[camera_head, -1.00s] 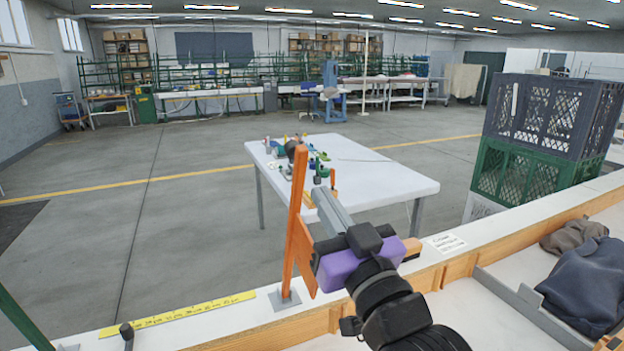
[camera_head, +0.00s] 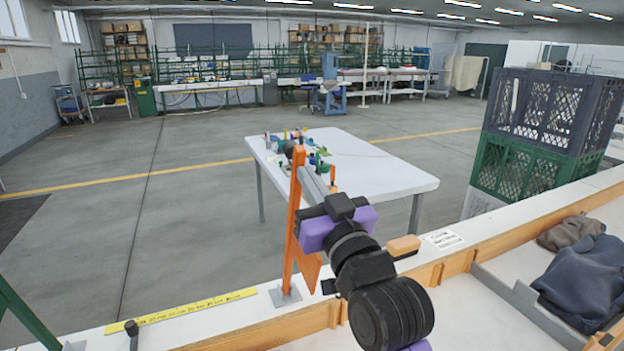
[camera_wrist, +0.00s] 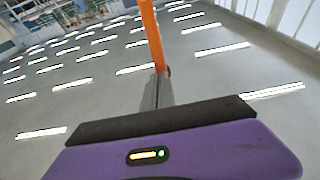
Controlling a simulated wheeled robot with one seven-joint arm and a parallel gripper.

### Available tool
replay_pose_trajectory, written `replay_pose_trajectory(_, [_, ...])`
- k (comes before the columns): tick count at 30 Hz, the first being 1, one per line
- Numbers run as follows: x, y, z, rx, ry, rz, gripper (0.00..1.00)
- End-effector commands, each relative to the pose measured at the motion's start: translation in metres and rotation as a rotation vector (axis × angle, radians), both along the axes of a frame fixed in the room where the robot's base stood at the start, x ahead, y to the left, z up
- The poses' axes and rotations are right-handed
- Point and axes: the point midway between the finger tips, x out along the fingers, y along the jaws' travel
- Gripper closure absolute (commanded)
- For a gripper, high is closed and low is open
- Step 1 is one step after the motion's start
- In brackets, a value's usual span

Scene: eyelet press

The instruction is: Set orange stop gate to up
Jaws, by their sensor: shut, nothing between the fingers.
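The orange stop gate (camera_head: 292,225) stands on a small grey foot plate on the white ledge, left of my arm. Its long orange bar is nearly upright, and a shorter orange piece (camera_head: 309,270) shows low beside it. My gripper (camera_head: 306,176) is shut and empty, its grey fingers pointing up and away toward the upper part of the bar. In the wrist view the bar (camera_wrist: 151,35) rises just beyond the fingertips (camera_wrist: 160,80). I cannot tell whether they touch it. My wrist hides part of the gate's right side.
A yellow ruler strip (camera_head: 180,307) and a dark knob (camera_head: 131,328) lie left along the ledge. A tan block (camera_head: 404,246) and a label (camera_head: 442,239) are to the right. Crates (camera_head: 545,120) stand far right. A white table (camera_head: 385,175) with small items is beyond.

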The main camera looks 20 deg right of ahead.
Motion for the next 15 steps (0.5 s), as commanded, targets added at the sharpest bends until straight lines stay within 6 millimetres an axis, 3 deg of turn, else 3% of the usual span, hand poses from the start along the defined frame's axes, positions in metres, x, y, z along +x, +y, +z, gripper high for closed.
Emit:
replay_pose_trajectory(1, [0.007, 0.0, 0.011, 0.001, 0.016, -0.001, 1.0])
replay_pose_trajectory(6, [0.032, 0.0, 0.02, 0.001, 0.076, -0.001, 1.0])
replay_pose_trajectory(15, [0.058, 0.0, 0.022, -0.001, 0.138, -0.001, 1.0])
